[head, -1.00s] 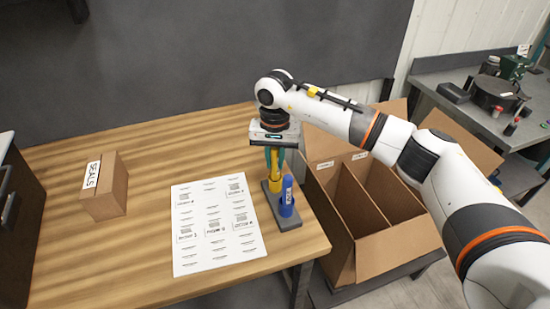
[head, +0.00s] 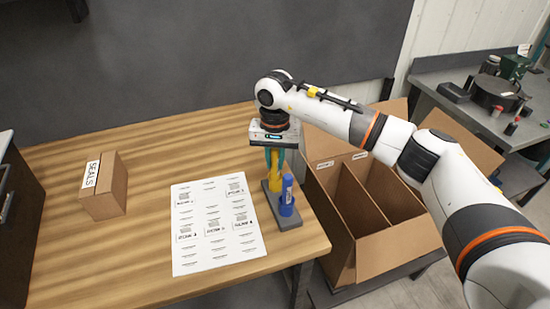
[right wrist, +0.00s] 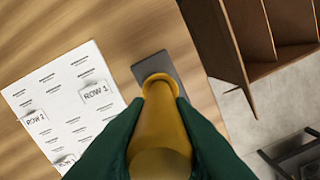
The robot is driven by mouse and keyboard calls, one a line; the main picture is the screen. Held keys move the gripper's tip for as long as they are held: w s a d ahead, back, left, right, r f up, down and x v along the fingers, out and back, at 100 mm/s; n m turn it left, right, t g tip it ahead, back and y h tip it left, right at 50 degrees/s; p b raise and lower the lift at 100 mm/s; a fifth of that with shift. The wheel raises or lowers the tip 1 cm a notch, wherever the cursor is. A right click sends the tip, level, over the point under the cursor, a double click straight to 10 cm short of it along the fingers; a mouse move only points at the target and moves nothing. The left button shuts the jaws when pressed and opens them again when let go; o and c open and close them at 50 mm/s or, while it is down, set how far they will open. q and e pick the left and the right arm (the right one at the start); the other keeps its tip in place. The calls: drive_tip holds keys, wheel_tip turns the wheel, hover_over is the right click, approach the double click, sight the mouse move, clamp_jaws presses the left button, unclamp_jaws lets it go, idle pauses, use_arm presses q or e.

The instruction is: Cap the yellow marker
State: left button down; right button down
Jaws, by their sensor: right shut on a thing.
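The yellow marker (head: 275,170) is upright between the teal fingers of my right gripper (head: 273,152), which is shut on it above the dark grey stand (head: 269,211). In the right wrist view the marker (right wrist: 160,130) runs away from my gripper (right wrist: 160,110) to a wider yellow ring, likely its cap (right wrist: 160,78), over the stand (right wrist: 181,71). The marker's far end meets this ring; I cannot tell how deep it sits. A blue marker (head: 287,190) stands upright in the same stand, close in front of the yellow one. My left gripper is not in view.
A printed sheet (head: 214,225) lies left of the stand. A small SEALS box (head: 108,190) sits at the table's left. An open cardboard box (head: 395,258) with dividers stands off the table's right edge. The wooden table (head: 150,270) is clear between.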

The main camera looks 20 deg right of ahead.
drive_tip(key=shift+f+b, duration=0.45)
drive_tip(key=shift+f, duration=0.1)
idle(0.4)
drive_tip(key=c, duration=1.2)
unclamp_jaws()
